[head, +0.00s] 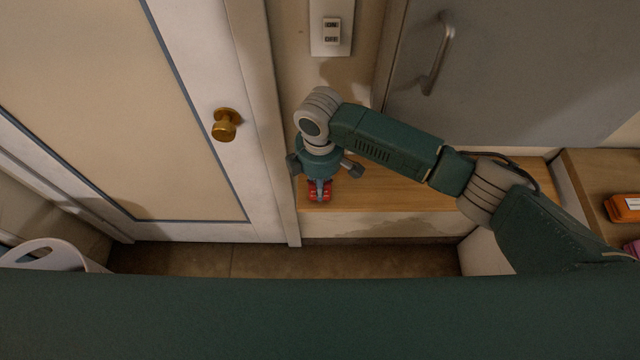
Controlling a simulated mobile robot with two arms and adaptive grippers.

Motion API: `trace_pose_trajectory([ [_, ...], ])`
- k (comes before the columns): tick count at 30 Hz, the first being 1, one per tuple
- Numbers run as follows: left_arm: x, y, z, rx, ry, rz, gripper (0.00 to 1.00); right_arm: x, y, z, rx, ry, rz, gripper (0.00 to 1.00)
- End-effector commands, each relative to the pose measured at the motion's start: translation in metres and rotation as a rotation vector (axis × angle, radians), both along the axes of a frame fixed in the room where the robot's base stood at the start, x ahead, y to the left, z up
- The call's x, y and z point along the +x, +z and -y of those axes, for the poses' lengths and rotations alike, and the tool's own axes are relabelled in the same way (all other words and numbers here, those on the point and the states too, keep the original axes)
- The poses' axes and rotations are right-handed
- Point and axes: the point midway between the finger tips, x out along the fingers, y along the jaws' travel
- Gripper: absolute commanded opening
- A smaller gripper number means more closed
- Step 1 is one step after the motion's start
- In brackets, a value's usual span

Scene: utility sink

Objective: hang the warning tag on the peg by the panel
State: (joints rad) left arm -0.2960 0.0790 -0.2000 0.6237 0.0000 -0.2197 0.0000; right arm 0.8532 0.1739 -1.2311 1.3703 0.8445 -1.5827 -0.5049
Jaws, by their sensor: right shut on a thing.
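My right gripper (320,183) points down over the left end of a wooden ledge (405,192). It is shut on a small red thing (327,191), mostly hidden by the gripper. I cannot tell from its visible part whether this is the warning tag. A large grey panel (530,70) with a metal handle (438,52) is at the upper right. I cannot make out a peg. My left gripper is not in view.
A door (110,90) with a brass knob (225,125) is on the left. An ON/OFF switch plate (331,14) is on the wall above my right gripper. An orange object (622,208) lies on a wooden surface at the right. A pale container (50,257) stands lower left.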

Motion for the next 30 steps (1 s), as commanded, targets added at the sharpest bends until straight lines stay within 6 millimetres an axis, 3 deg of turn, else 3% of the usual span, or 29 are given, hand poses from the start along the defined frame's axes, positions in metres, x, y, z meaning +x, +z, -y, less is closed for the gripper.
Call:
trace_pose_trajectory([
  [1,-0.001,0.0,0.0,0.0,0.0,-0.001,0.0,0.0,-0.001,0.0,0.0,0.0,0.0,0.19],
  [4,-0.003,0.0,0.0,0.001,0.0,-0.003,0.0,0.0,-0.001,0.0,0.0,0.0,0.0,0.36],
  [14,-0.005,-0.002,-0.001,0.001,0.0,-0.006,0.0,0.0,-0.001,0.0,0.0,-0.001,0.0,0.36],
  [20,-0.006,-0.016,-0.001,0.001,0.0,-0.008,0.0,0.0,-0.005,0.001,0.0,0.0,0.001,0.36],
  [21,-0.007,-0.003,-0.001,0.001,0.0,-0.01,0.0,0.0,0.008,0.0,0.0,-0.001,0.0,0.36],
  [30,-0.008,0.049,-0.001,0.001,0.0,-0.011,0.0,0.0,0.057,0.0,0.0,-0.001,-0.001,0.36],
])
